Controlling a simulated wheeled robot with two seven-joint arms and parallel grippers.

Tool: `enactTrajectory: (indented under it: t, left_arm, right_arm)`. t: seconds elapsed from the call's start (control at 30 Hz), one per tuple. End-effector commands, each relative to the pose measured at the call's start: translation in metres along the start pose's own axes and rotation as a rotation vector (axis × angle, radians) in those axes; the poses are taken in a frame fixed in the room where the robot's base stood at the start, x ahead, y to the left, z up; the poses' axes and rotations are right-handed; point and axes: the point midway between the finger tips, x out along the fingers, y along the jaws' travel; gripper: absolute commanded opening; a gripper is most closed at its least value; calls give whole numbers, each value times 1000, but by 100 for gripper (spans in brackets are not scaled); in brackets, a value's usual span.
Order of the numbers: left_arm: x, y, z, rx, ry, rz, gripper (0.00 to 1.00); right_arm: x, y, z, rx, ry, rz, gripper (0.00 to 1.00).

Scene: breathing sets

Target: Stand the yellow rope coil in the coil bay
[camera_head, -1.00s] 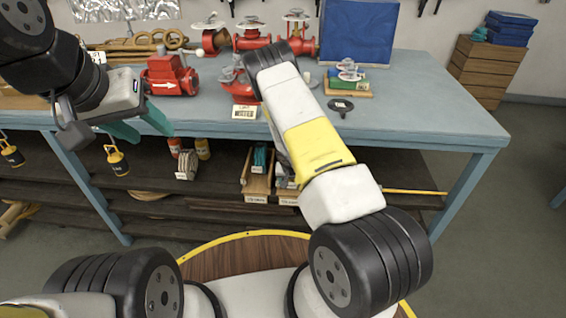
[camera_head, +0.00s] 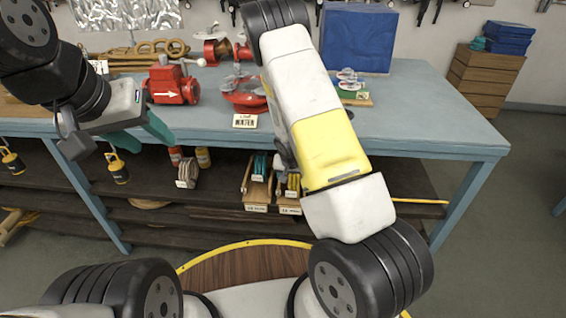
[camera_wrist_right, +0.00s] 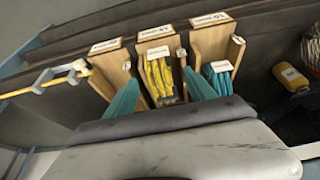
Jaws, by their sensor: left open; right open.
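The yellow rope coil (camera_wrist_right: 160,75) stands in the middle wooden bay (camera_wrist_right: 157,50) in the right wrist view, with a white tag across its top. It also shows on the shelf in the head view (camera_head: 293,184), partly hidden by my right arm. My right gripper (camera_wrist_right: 161,78) is open, its teal fingers apart on either side of the coil at the bay's front. Whether a finger touches the coil cannot be told. My right gripper is mostly hidden behind the arm in the head view. My left gripper (camera_head: 143,132) is open and empty above the bench's front edge.
A teal coil (camera_wrist_right: 218,78) stands in the neighbouring bay; the other neighbouring bay (camera_wrist_right: 103,67) looks empty. A yellow rod (camera_wrist_right: 45,86) lies beside the bays. On the bench (camera_head: 430,110) are a red pump (camera_head: 172,85) and red valves. The bench top overhangs the shelf.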

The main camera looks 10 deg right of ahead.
Motion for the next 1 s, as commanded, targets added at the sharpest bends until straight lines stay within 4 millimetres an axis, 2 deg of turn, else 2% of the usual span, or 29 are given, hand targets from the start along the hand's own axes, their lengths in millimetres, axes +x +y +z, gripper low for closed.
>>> enactTrajectory:
  t: [0.33, 0.47, 0.6, 0.67, 0.8, 1.0]
  left_arm:
    - [0, 0, 0, 0, 0, 0, 48]
    - [0, 0, 0, 0, 0, 0, 48]
    - [0, 0, 0, 0, 0, 0, 48]
    - [0, 0, 0, 0, 0, 0, 48]
    - [0, 0, 0, 0, 0, 0, 48]
    - [0, 0, 0, 0, 0, 0, 48]
  right_arm:
    - [0, 0, 0, 0, 1, 0, 62]
    - [3, -1, 9, 3, -13, -2, 36]
    - [10, -3, 39, 6, -55, -5, 8]
    - [12, -3, 51, 6, -72, -4, 0]
    - [16, -4, 69, 3, -99, -1, 0]
    - [36, -4, 74, -1, -104, 1, 0]
